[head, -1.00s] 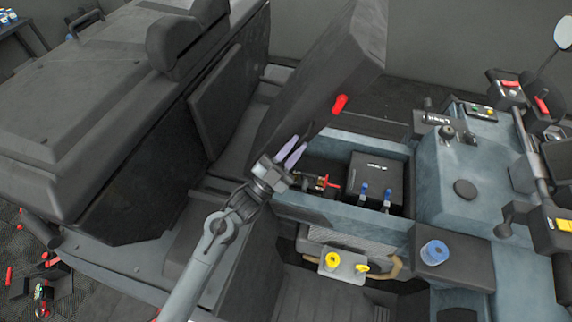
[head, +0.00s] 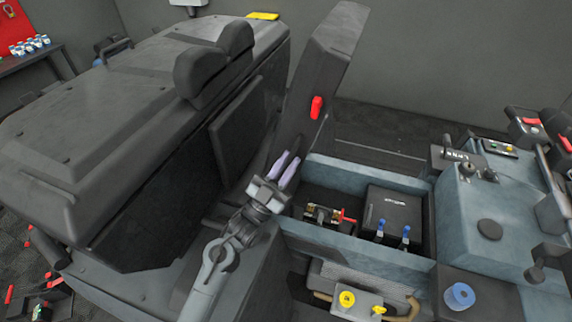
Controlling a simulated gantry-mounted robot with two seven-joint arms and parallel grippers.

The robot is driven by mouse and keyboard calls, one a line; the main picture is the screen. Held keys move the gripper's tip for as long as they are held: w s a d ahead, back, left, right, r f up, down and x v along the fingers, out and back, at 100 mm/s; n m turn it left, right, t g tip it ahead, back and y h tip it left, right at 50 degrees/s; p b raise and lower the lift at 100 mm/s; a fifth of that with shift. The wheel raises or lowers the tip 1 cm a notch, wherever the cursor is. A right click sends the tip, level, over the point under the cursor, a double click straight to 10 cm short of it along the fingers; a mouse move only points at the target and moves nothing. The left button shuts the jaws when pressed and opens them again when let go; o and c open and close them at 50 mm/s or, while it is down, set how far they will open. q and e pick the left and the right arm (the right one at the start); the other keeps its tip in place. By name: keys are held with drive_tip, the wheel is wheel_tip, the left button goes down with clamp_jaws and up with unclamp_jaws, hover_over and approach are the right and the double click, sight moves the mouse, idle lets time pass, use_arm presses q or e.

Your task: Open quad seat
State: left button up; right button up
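The quad seat (head: 322,75) is a dark panel tilted up steeply, nearly upright, behind the open compartment (head: 345,167). A red latch (head: 316,107) sits on the seat's side near its right edge. My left gripper (head: 287,168) is at the seat's lower part, beside the compartment's left corner. Its two pale fingers point up and appear slightly apart with nothing visible between them; whether they touch the seat I cannot tell. My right gripper is not in view.
The compartment holds a black battery box (head: 394,217) with blue terminals and a part with a red lever (head: 330,216). A blue cap (head: 460,296) and yellow knobs (head: 347,299) are in front. The bulky rear body with headrests (head: 205,70) stands left.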

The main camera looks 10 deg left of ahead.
use_arm(q)
drive_tip(key=o, duration=0.3)
drive_tip(key=shift+d+f, duration=0.1)
drive_tip(key=b+v, duration=0.1)
drive_tip(key=v, duration=1)
drive_tip(key=shift+b, duration=0.35)
